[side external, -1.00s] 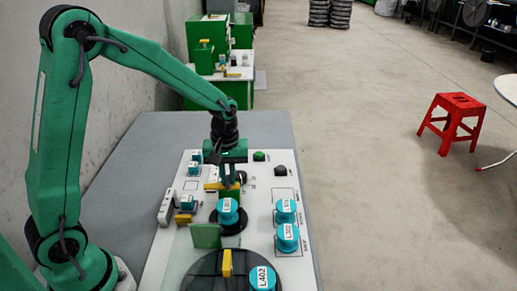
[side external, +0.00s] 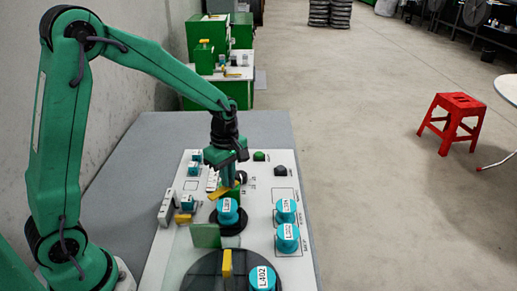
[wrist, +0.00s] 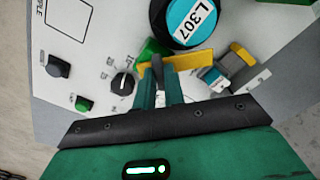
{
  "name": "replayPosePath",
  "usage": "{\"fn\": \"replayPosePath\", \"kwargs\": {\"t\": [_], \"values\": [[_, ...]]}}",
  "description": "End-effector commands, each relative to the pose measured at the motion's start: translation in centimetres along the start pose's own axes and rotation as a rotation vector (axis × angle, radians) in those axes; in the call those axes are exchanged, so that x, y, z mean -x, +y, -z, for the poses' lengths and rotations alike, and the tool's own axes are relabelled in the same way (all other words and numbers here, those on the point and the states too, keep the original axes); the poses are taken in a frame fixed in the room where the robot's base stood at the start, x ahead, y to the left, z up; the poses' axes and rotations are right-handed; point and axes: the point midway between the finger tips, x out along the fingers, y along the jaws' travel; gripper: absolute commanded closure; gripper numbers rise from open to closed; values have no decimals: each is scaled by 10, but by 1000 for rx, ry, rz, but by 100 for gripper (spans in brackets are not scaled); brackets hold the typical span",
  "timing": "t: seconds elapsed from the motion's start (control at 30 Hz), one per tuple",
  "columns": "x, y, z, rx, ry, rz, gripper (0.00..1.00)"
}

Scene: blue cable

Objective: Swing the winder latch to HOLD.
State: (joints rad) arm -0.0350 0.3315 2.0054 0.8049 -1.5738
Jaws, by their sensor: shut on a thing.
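The winder latch is a yellow bar (side external: 222,190) on the white panel, just behind a teal-topped spool (side external: 228,211). In the side view it lies slanted, its left end nearer the camera. In the wrist view the yellow bar (wrist: 190,60) runs rightward from my fingers, beside the spool labelled L307 (wrist: 192,20). My gripper (side external: 228,182) is tilted over the latch. In the wrist view my gripper (wrist: 159,82) is shut on a dark upright part at the bar's left end. The fingers partly hide that grip. I cannot read a HOLD mark.
A black selector knob (wrist: 122,83) and a green button (wrist: 83,104) are left of my fingers in the wrist view. A teal-topped block (wrist: 212,78) sits close by the bar. A green upright plate (side external: 206,236) stands in front of the spool.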

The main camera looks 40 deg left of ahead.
Motion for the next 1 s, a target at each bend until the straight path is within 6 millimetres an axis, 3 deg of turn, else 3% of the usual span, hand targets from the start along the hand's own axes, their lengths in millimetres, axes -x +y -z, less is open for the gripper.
{"fn": "replayPosePath", "kwargs": {"t": [0.6, 1.0], "values": [[1, 0, 0, 565, 0, 0, 100], [1, 0, 0, 749, 0, 0, 100]]}}
